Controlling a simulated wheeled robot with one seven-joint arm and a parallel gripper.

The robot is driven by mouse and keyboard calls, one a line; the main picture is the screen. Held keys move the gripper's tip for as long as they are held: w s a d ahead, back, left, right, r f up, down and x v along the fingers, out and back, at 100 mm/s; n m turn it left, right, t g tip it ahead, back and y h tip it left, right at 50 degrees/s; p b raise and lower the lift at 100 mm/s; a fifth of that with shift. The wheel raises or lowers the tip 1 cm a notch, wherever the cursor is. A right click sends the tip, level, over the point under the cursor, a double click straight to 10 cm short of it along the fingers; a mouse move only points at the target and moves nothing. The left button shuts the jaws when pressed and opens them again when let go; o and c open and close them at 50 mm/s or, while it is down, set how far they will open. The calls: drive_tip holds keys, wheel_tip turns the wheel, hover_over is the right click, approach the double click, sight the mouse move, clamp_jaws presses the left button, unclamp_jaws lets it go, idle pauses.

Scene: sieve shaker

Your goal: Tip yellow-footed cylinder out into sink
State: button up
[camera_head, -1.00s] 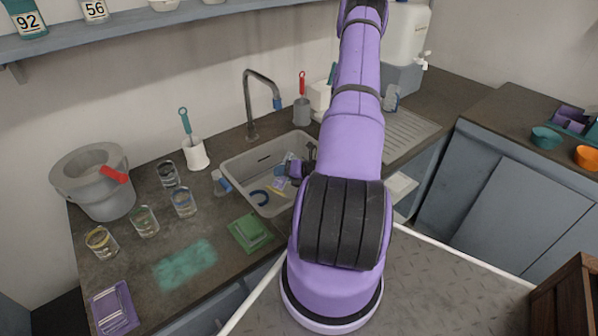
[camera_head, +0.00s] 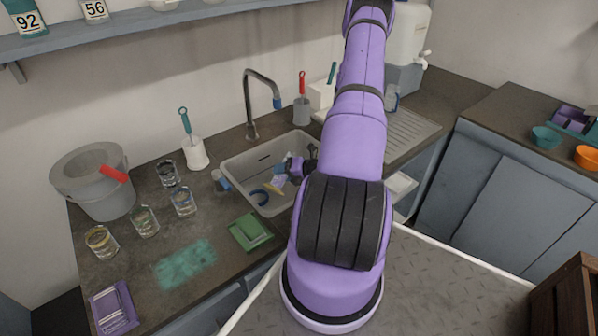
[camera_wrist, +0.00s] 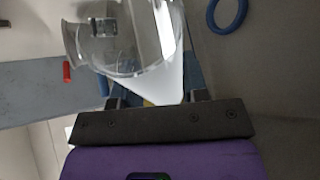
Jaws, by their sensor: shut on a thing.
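My gripper (camera_wrist: 158,102) is shut on a clear cylinder (camera_wrist: 120,35), which lies across the top of the wrist view. A small patch of yellow shows between the jaws, but its foot is mostly hidden. In the head view, my gripper (camera_head: 297,168) is low over the right part of the grey sink (camera_head: 240,168). The cylinder there is small and partly hidden, so its exact tilt and contents cannot be told.
The tap (camera_head: 250,105) stands behind the sink. Several glasses (camera_head: 183,202) and a grey bucket (camera_head: 95,185) stand to the left.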

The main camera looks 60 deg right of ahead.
drive_tip(key=shift+r, duration=0.25)
drive_tip(key=shift+a+f+m+t+y, duration=0.1)
drive_tip(key=shift+f+m+t+y, duration=0.15)
drive_tip(key=shift+m+y, duration=0.4)
idle(0.6)
drive_tip(key=shift+d+r+m+t+y, duration=0.25)
drive_tip(key=shift+d+r+m+y, duration=0.1)
drive_tip(key=shift+d+r+m, duration=0.3)
idle(0.5)
drive_tip(key=shift+d+f+m+y+p, duration=0.1)
drive_tip(key=shift+f+m+y+p, duration=0.2)
drive_tip(key=shift+m+y+p, duration=0.45)
idle(1.1)
drive_tip(key=shift+a+r+n+h, duration=0.2)
drive_tip(key=shift+r+n+h, duration=0.05)
drive_tip(key=shift+n+h, duration=0.3)
drive_tip(key=shift+a+f+n, duration=0.1)
drive_tip(key=shift+a+n, duration=0.1)
drive_tip(key=shift+n, duration=0.1)
drive_tip(key=shift+a+f+n+h, duration=0.25)
drive_tip(key=shift+f+n+h, duration=0.1)
drive_tip(key=shift+h, duration=0.15)
